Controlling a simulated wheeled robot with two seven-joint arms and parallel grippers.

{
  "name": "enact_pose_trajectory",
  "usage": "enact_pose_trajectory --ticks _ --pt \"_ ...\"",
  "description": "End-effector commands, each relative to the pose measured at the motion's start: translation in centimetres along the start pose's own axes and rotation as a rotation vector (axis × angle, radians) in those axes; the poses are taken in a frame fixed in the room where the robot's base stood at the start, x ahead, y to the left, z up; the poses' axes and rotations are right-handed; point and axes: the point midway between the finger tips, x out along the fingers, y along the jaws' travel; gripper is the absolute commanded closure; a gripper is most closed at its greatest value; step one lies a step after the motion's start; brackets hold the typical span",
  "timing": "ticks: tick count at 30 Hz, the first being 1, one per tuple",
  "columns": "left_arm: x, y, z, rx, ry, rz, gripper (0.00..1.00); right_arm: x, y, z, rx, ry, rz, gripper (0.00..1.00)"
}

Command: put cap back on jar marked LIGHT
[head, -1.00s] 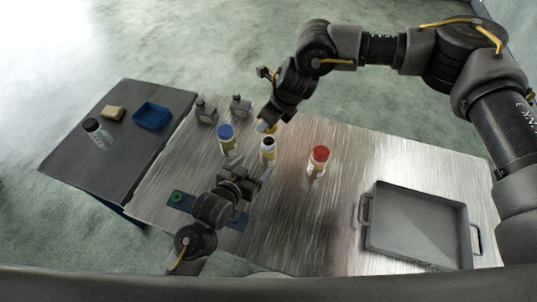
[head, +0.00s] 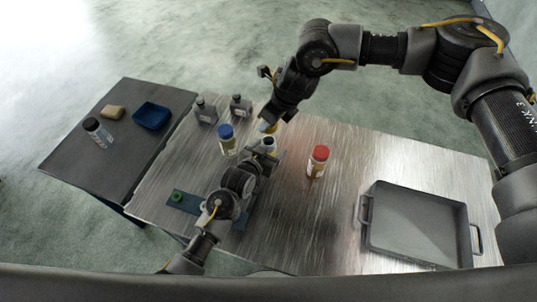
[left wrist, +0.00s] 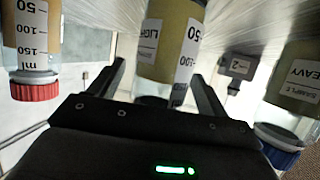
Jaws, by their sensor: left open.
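The LIGHT jar (head: 269,144), with a dark top and no coloured cap visible, stands upright at the middle of the metal table. In the left wrist view its label (left wrist: 165,45) shows between my fingers. My left gripper (head: 267,161) is open, with its fingers on either side of the jar; contact cannot be told. A green round piece (head: 177,196), which looks like a cap, lies on a blue strip (head: 210,210) near the front left. My right gripper (head: 269,124) hangs just behind and above the jar; its jaws are unclear.
A blue-capped jar (head: 227,140), marked HEAVY in the left wrist view (left wrist: 297,85), stands to the left. A red-capped jar (head: 317,163) stands to the right. Two grey bottles are behind. A grey metal tray (head: 470,235) lies at right. A dark side table (head: 75,160) is left.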

Motion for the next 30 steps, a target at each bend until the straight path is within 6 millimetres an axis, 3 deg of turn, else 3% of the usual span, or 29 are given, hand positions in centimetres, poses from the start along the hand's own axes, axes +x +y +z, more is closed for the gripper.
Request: enact_pose_trajectory --ticks 4,19,23,30 --pt "0.0 0.0 0.0 0.000 0.000 0.000 0.24 0.0 0.0 0.0 0.000 0.000 0.000 0.78" --pt "0.0 0.0 0.0 0.000 0.000 0.000 0.90 0.0 0.0 0.0 0.000 0.000 0.000 0.78" --pt "0.0 0.0 0.0 0.000 0.001 0.000 0.90 0.3 0.0 -0.1 0.000 0.001 0.000 0.78" --pt "0.0 0.0 0.0 0.000 0.001 0.000 0.90 3.1 0.1 -1.2 -0.002 0.001 -0.006 0.78"
